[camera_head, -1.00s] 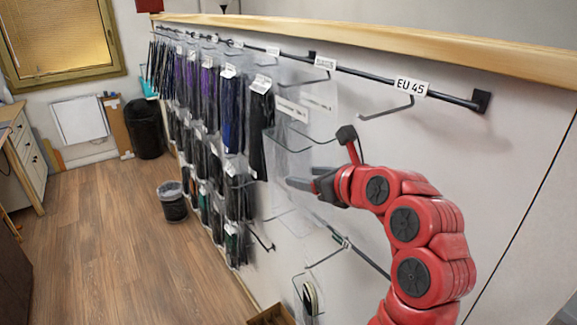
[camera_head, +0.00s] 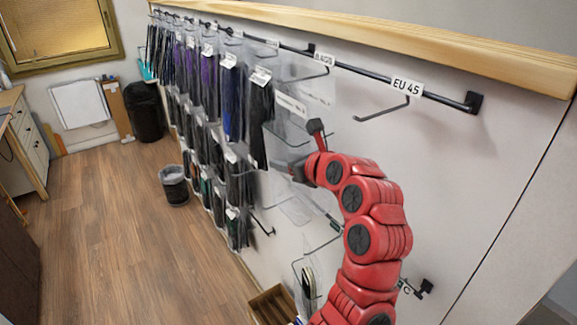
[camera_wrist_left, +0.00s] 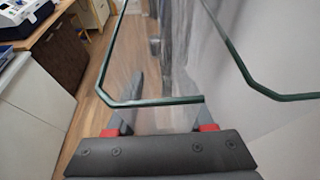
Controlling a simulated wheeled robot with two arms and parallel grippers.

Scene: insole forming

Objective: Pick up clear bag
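A clear bag (camera_head: 283,138) hangs from a wire hook on the wall rack, just right of the dark-filled bags. It has a white label strip near its top. My left gripper (camera_head: 295,171) is at the lower part of this bag, pointing left along the wall. In the left wrist view the two fingers (camera_wrist_left: 168,95) stand apart, with clear film (camera_wrist_left: 165,118) showing between and beyond them. Whether the fingers touch the film is hard to tell. My right gripper is not in view.
Rows of hanging bags (camera_head: 231,105) with dark and purple contents fill the rack to the left. An empty hook (camera_head: 385,112) sticks out under the EU 45 label (camera_head: 407,87). A wooden box (camera_head: 270,303) is below. The floor (camera_head: 120,225) is open at left.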

